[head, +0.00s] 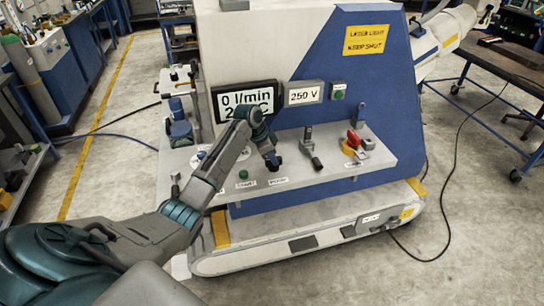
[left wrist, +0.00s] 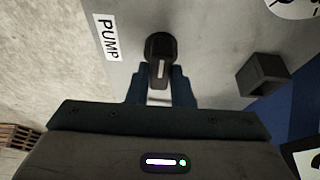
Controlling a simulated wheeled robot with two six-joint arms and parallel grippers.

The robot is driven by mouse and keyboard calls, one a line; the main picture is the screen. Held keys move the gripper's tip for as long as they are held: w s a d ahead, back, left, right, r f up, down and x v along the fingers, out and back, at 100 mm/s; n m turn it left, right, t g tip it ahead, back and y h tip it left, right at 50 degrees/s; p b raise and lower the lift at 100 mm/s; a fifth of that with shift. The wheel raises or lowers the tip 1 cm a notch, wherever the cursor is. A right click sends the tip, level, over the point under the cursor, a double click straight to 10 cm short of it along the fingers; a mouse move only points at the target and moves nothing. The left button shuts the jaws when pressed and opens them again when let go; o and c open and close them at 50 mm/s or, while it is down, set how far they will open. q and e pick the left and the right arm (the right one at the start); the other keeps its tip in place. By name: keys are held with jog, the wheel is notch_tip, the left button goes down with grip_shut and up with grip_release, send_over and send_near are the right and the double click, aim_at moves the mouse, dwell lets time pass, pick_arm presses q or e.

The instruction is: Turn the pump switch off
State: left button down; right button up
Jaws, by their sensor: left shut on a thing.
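The pump switch is a dark knob with a pale line (left wrist: 160,48) in the left wrist view, next to a white label (left wrist: 106,37) reading PUMP. My left gripper (left wrist: 160,85) has one finger on each side of the knob and is shut on it. In the head view my left gripper (head: 272,160) reaches down to the grey control shelf (head: 315,185) and mostly hides the knob. The display (head: 243,101) behind it reads 0 l/min, with its second line partly covered by my arm. My right gripper is not in view.
A grey lever (head: 309,147) and a red and yellow switch (head: 355,145) stand right of my gripper. A green button (head: 243,174) is to its left. A 250 V display (head: 304,94) is on the panel behind. A dark block (left wrist: 262,74) shows in the left wrist view.

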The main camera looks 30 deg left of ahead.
pick_arm(q)
jog(key=shift+r+n+p, duration=0.25)
jog(key=shift+n+p, duration=0.45)
jog(key=shift+p, duration=0.35)
jog(key=n+t+y+p, duration=0.1)
jog(key=n+y+p, duration=0.1)
jog(key=n+p, duration=0.2)
jog(key=shift+d+p, duration=0.15)
jog(key=shift+p, duration=0.15)
jog(key=shift+n+y+p, duration=0.3)
jog(key=shift+n+p, duration=0.35)
jog(key=shift+n, duration=0.45)
jog(key=shift+d+f+n+y+p, duration=0.1)
jog(key=shift+n+y+p, duration=0.3)
jog(key=shift+n, duration=0.5)
jog(key=shift+n+y, duration=0.3)
jog(key=shift+n, duration=0.6)
jog(key=n+y, duration=0.1)
jog(key=n, duration=0.2)
jog(key=n+g+y, duration=0.1)
jog(key=n, duration=0.2)
jog(key=shift+w+d+n, duration=0.1)
jog(key=shift+d+n, duration=0.05)
jog(key=shift+n, duration=0.15)
jog(key=c, duration=1.3)
grip_release()
jog(key=shift+f, duration=0.1)
